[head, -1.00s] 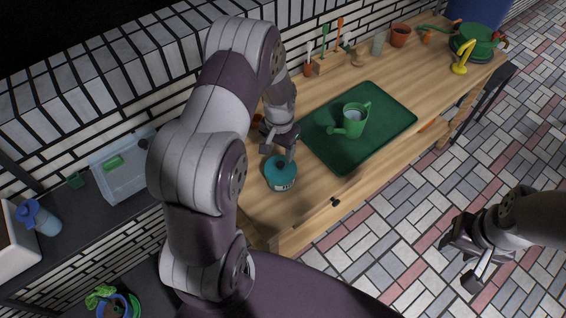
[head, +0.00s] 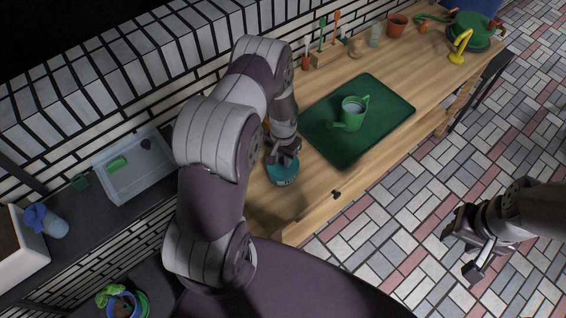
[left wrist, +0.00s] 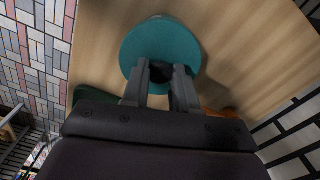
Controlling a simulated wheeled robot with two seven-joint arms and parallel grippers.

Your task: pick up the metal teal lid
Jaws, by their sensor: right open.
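The teal lid (left wrist: 150,40) is a round disc with a dark knob (left wrist: 160,70) at its middle, seen from above in the left wrist view. In the head view the teal lid (head: 283,172) is near the bench's front-left part, partly covered by my gripper. My left gripper (head: 284,155) is right over it, pointing down. In the left wrist view its two fingers stand on either side of the knob; whether they press on it is not clear. My right gripper (head: 475,255) is open and empty, over the floor to the right of the bench.
A green mat (head: 385,102) with a green watering can (head: 351,113) on it lies right of the lid. A tool rack (head: 328,54) and a terracotta pot (head: 397,25) stand along the back. A clear bin (head: 135,168) stands on a dark surface at left.

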